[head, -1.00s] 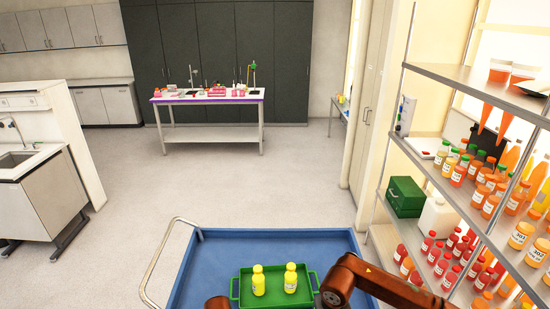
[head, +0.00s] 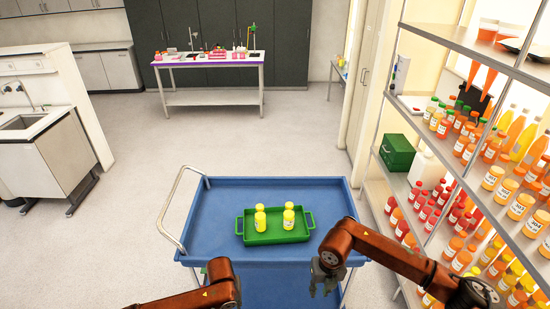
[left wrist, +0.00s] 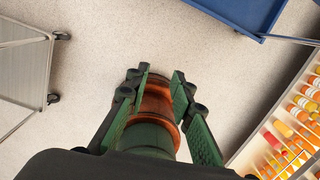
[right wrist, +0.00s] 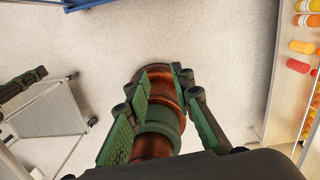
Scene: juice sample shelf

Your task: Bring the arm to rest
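My right gripper (head: 326,278) hangs fingers down at the near right corner of the blue cart (head: 340,225). In the right wrist view (right wrist: 160,75) its fingers are apart, with my own brown and green body part showing beyond them. My left arm comes in at the bottom left of the head view, where its gripper is hidden. In the left wrist view the left gripper (left wrist: 160,78) has its fingers apart, also with my own body beyond. Neither gripper holds anything that I can see.
A green tray (head: 275,239) with two yellow-capped bottles, left (head: 260,218) and right (head: 289,215), stands on the cart. A shelf (head: 490,55) full of juice bottles and a green box (head: 397,152) stands at right. Open floor lies beyond the cart.

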